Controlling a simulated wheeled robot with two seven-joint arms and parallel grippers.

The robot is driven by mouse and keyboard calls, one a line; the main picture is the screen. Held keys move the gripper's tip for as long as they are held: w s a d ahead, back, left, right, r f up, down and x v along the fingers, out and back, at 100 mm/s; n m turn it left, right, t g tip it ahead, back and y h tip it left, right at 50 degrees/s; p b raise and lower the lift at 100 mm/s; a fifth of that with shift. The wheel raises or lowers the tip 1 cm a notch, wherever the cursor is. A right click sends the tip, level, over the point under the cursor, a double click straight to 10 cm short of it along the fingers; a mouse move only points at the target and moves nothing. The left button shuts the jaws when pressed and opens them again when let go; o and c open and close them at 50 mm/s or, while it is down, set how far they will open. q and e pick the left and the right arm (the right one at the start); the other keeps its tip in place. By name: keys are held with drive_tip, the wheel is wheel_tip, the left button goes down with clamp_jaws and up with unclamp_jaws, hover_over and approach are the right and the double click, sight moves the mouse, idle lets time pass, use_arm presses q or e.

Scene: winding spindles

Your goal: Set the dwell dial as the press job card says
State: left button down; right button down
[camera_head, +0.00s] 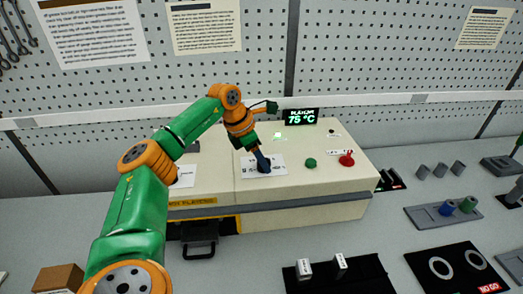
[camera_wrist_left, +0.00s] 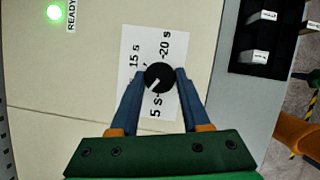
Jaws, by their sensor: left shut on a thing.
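The dwell dial (camera_wrist_left: 160,77) is a black round knob on a white label plate (camera_wrist_left: 130,35) with 5 s, 15 s and 20 s readable in the left wrist view. Its white pointer mark points to the lower left there, near the 5 s side; another label may be hidden by a finger. My left gripper (camera_wrist_left: 160,80) is shut on the knob, one blue finger on each side. In the head view my left gripper (camera_head: 262,163) covers most of the dial on the press (camera_head: 335,175). Printed sheets (camera_head: 95,30), (camera_head: 204,24) and (camera_head: 484,27) hang on the pegboard, too small to read.
The press top also has a 75 °C display (camera_head: 301,116), a green button (camera_head: 310,163), a red knob (camera_head: 346,159) and a lit green READY lamp (camera_wrist_left: 54,12). Black trays and fixtures stand in front and to the right. A drawer handle (camera_head: 199,240) sits below.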

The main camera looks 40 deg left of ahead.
use_arm(q)
drive_tip(key=m+p, duration=0.1)
drive_tip(key=m, duration=0.1)
drive_tip(key=shift+r+m+g+h, duration=0.15)
drive_tip(key=shift+m+g+h, duration=0.15)
drive_tip(key=shift+h, duration=0.1)
drive_tip(key=shift+w+m+g+h, duration=0.1)
drive_tip(key=shift+m+g+h, duration=0.3)
drive_tip(key=shift+m, duration=0.8)
drive_tip(key=shift+a+m, duration=0.1)
drive_tip(key=shift+m, duration=0.2)
drive_tip(key=shift+c, duration=1.8)
unclamp_jaws()
